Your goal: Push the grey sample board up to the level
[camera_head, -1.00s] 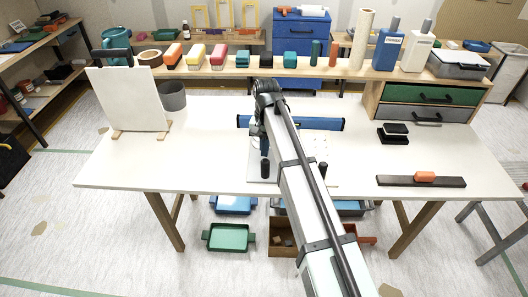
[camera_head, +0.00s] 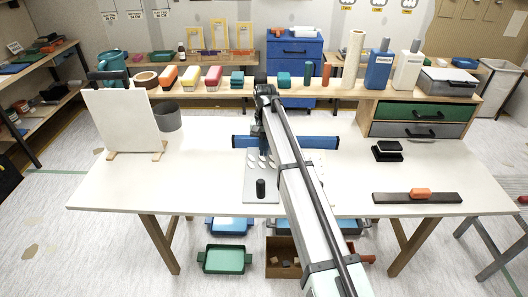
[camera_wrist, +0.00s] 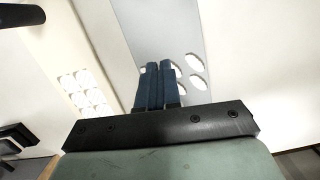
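The grey sample board (camera_head: 258,190) lies flat on the white table, with white oval samples and an upright black knob (camera_head: 261,188) near its front. The blue level (camera_head: 315,142) lies across the table behind it; my arm hides part of it, and I cannot tell whether they touch. My gripper (camera_head: 263,148) points down over the far part of the board, close to the level. In the wrist view the gripper fingers (camera_wrist: 160,85) are together, with nothing seen between them, and the grey board (camera_wrist: 155,30) shows beyond them. Fingertip contact is unclear.
A pale board with white dots (camera_wrist: 85,92) lies right of the grey board, mostly behind my arm in the head view. A white panel on an easel (camera_head: 125,120) and a grey cup (camera_head: 167,117) stand left.

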